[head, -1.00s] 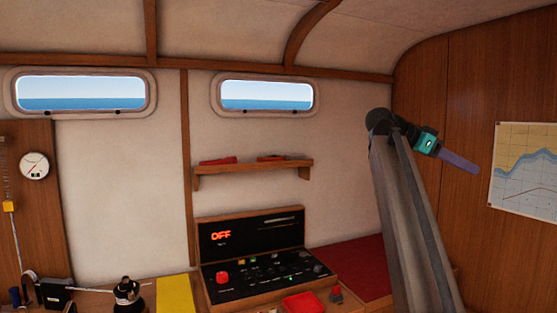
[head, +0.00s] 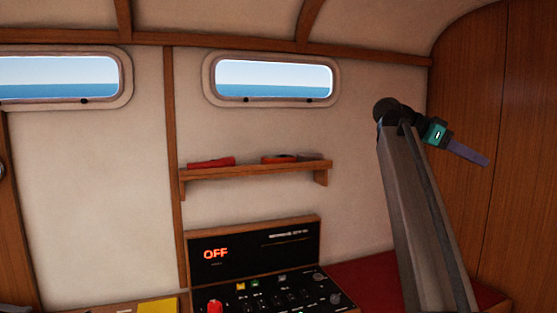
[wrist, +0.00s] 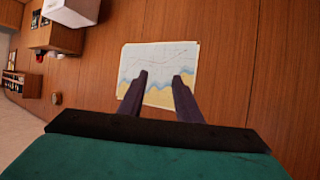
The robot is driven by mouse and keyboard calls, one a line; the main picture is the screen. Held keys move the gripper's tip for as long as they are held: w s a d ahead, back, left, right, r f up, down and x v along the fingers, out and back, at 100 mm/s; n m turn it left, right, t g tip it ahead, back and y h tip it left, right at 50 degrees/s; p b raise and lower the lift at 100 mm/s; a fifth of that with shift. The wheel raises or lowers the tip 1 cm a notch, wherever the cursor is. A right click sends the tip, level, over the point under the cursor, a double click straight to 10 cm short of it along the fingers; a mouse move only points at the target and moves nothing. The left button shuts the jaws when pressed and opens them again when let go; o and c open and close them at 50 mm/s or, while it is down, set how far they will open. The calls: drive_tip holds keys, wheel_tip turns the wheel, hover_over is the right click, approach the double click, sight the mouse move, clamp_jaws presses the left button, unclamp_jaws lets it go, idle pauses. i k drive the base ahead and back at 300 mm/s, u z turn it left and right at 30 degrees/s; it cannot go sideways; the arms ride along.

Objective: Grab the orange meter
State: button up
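No orange thing in view is clearly a meter. My gripper (head: 485,162) is raised on the right of the head view, far to the right of the shelf and pointing at the wood wall. In the wrist view my gripper (wrist: 160,77) has its two fingers apart with nothing between them. A wall chart shows beyond them.
The wooden shelf (head: 240,173) also holds a red object (head: 211,162) on its left. Below it stands a black control panel (head: 262,252) showing OFF. A red surface (head: 365,278) lies to its right. The chart (wrist: 160,60) hangs on the wood wall.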

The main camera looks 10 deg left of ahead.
sight(282, 158)
drive_tip(key=u, duration=0.35)
drive_tip(key=i, duration=0.55)
drive_tip(key=u, duration=0.8)
drive_tip(key=i, duration=0.4)
drive_tip(key=u, duration=0.25)
